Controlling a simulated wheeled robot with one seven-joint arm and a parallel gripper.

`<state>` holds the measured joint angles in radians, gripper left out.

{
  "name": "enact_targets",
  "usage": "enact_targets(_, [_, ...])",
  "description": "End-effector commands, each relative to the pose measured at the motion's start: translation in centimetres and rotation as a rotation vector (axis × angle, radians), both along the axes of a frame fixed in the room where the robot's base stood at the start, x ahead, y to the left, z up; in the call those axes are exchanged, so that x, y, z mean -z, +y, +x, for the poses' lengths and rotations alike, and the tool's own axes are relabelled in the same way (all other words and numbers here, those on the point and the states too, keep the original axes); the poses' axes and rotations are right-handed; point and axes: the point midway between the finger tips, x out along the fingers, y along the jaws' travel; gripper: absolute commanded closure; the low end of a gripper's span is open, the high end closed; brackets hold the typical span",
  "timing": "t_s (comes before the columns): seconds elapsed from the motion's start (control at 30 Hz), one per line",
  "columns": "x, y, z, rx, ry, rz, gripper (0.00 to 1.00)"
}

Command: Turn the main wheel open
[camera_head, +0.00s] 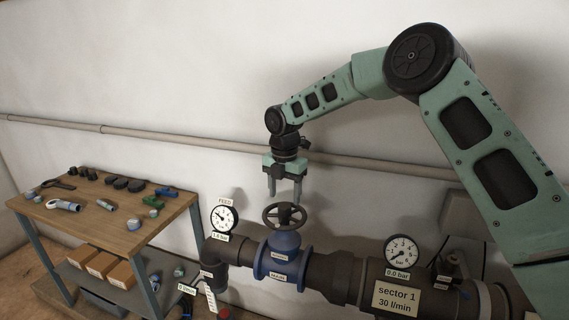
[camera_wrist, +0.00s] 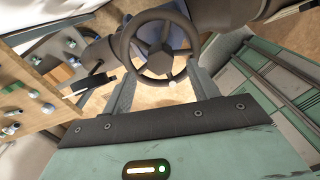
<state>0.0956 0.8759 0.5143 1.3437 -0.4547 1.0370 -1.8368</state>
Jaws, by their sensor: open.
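The main wheel (camera_head: 285,215) is a dark spoked handwheel on top of the blue valve body (camera_head: 283,256), which carries a MAIN label. My gripper (camera_head: 285,197) is open and points down just above the wheel in the head view. In the wrist view the wheel (camera_wrist: 155,48) shows its rim, spokes and hub beyond the fingertips. The two fingers of my gripper (camera_wrist: 164,85) stand apart, near the lower rim on either side. I cannot tell whether they touch the rim.
The FEED gauge (camera_head: 223,218) stands left of the valve, and another gauge (camera_head: 401,251) reading 0.0 bar stands right, above the sector 1 sign (camera_head: 396,299). A workbench (camera_head: 95,225) with several fittings is at the left. A wall pipe (camera_head: 385,163) runs behind my arm.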

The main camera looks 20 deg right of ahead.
Motion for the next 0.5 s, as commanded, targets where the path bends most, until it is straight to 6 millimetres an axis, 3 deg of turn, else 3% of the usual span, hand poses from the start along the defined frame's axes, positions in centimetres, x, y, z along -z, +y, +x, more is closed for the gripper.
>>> enact_targets(0.3, [-7.3, 0.0, 0.1, 0.001, -0.004, 0.000, 0.41])
enact_targets(0.5, [-10.6, 0.0, 0.0, -0.001, -0.003, 0.000, 0.41])
